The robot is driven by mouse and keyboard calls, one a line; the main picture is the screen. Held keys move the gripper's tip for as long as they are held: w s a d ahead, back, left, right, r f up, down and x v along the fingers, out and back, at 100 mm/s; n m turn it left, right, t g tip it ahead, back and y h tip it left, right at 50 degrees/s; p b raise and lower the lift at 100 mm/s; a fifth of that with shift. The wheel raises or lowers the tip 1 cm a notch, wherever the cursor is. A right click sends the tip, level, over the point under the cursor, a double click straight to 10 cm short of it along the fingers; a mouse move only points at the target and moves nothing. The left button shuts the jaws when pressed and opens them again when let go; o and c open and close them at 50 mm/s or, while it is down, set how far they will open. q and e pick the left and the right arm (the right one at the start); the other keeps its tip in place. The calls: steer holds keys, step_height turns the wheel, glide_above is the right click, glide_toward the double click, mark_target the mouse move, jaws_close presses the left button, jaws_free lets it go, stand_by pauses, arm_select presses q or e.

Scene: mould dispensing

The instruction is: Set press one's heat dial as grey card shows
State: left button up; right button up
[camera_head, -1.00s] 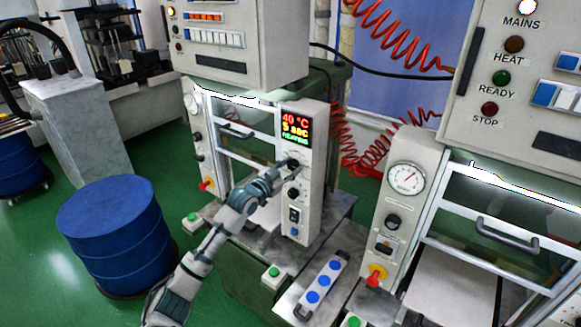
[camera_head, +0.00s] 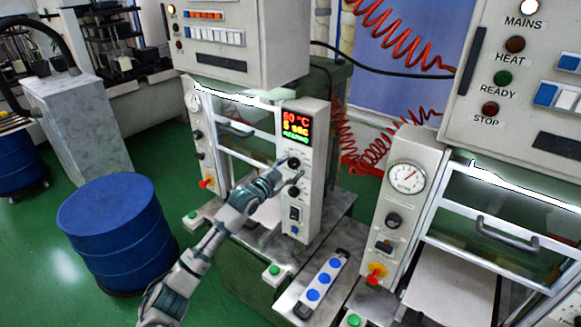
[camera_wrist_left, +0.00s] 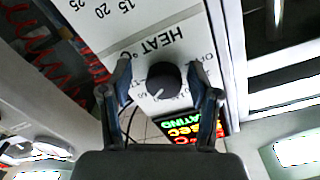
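The press panel (camera_head: 318,150) stands at the centre of the head view. Its lit display (camera_head: 297,124) reads about 60 °C in red, with a blurred seconds line below it and small green text under that. In the wrist view the black heat dial (camera_wrist_left: 163,80), beside the upside-down word HEAT, has a white pointer line. My left gripper (camera_head: 292,172) is at this panel. In the wrist view its fingers (camera_wrist_left: 161,72) stand either side of the dial, with gaps showing; it looks open. I see no grey card. My right gripper is out of view.
Another dark knob (camera_head: 294,190) and a switch (camera_head: 295,214) sit lower on the panel. A blue drum (camera_head: 115,230) stands at left. A strip with blue buttons (camera_head: 320,280) lies in front. A second press with a round gauge (camera_head: 407,178) stands at right.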

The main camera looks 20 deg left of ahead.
arm_select(q)
steer(key=shift+r, duration=0.25)
steer(key=shift+a, duration=0.1)
steer(key=shift+s+a+r, duration=0.1)
steer(key=shift+s, duration=0.1)
steer(key=v, duration=1.1)
steer(key=shift+s+a+f, duration=0.15)
steer(key=shift+s+f, duration=0.05)
steer(key=shift+f, duration=0.05)
